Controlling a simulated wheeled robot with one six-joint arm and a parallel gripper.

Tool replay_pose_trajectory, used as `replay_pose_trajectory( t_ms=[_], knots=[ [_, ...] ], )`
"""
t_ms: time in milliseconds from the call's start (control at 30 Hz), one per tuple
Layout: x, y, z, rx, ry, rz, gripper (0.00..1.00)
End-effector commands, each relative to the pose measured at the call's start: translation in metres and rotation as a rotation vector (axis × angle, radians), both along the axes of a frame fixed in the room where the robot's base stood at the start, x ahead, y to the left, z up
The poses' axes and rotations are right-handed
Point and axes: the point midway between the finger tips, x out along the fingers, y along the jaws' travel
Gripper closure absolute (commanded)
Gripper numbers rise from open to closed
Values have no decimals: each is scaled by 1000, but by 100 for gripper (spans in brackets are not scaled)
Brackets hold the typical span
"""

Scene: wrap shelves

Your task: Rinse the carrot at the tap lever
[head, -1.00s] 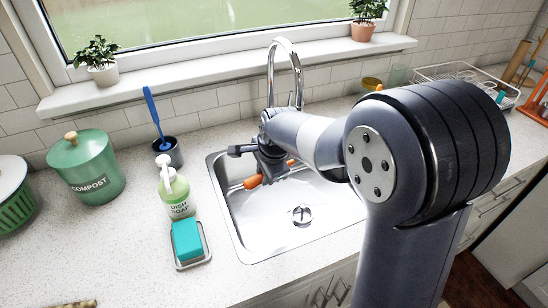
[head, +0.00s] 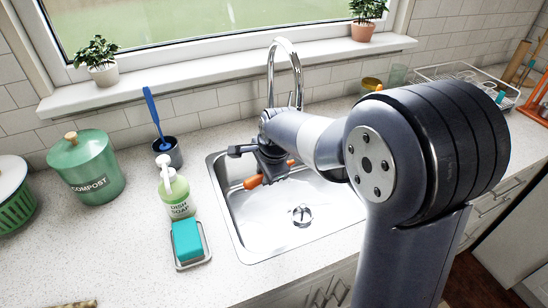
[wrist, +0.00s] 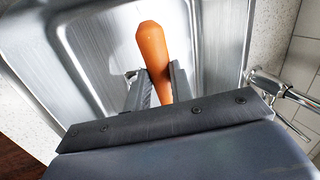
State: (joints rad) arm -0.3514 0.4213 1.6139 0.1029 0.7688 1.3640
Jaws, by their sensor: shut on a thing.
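The orange carrot (head: 253,182) is held in my gripper (head: 272,176) over the left part of the steel sink (head: 236,222). In the wrist view the carrot (wrist: 152,50) sticks out between the two fingers of my gripper (wrist: 156,85), which are shut on it. The curved chrome tap (head: 271,70) stands behind the sink, and my arm hides its lower part. In the wrist view a chrome tap part, perhaps the lever (wrist: 268,82), shows at the right edge. I cannot see any water running.
A dish soap bottle (head: 175,193), a teal sponge (head: 187,240) on a tray, a brush holder (head: 168,153) and a green compost bin (head: 86,163) stand left of the sink. A dish rack (head: 465,75) is at the back right. The front-left counter is mostly clear.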

Motion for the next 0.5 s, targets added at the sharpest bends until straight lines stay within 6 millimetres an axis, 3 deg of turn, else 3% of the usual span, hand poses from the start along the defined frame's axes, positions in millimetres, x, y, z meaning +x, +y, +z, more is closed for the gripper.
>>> replay_pose_trajectory(
  t_ms=[500],
  knots=[
    [-35,13,32,1,-1,2,100]
  ],
)
